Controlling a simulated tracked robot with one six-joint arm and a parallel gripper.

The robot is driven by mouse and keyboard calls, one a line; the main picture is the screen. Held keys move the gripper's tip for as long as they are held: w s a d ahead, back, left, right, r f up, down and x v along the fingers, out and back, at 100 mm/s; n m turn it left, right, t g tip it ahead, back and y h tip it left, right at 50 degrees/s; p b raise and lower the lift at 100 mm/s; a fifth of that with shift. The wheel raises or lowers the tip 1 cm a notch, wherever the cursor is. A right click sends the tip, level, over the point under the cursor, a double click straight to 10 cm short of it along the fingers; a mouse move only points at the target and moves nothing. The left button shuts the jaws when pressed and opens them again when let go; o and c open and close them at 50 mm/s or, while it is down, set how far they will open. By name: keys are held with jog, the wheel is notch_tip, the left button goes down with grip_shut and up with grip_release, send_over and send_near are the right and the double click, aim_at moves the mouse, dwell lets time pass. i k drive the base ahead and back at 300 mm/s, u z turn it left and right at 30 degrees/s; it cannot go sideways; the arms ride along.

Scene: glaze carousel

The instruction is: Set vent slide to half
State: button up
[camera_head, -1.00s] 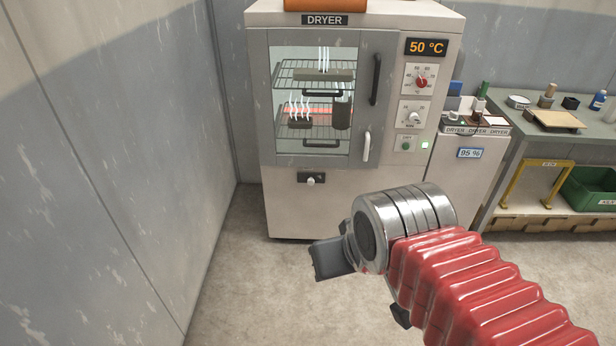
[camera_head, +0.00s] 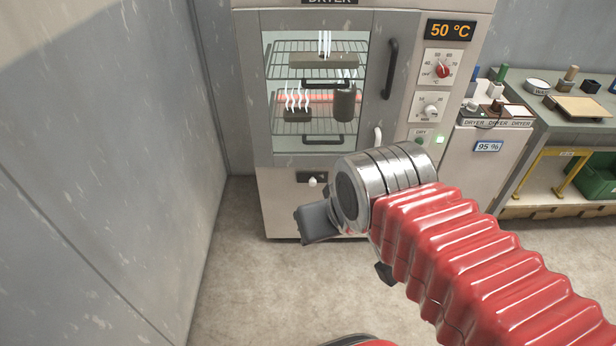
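The dryer (camera_head: 280,208) stands ahead, with its glass door shut. Below the door is a small dark slot plate (camera_head: 303,177) with a pale round knob (camera_head: 312,182), which looks like the vent slide. The knob sits near the middle of the plate; no setting marks are readable. My gripper (camera_head: 330,240) is in front of the dryer's lower panel, seen from behind, below the knob in the picture and apart from it. A dark gripper part shows at its left and another below the metal wrist. The wrist and red sleeve hide the fingertips, so its opening is unclear.
The dryer has a dark door handle (camera_head: 390,70), a pale lever (camera_head: 378,138), dials and a 50 °C display (camera_head: 450,31). A grey wall (camera_head: 100,150) is close on the left. A cabinet (camera_head: 484,170) and workbench (camera_head: 560,125) stand right. The floor ahead is clear.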

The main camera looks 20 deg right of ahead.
aim_at(313, 178)
jog(key=i, duration=1)
jog(key=u, duration=1.5)
jog(key=i, duration=0.65)
jog(key=z, duration=0.7)
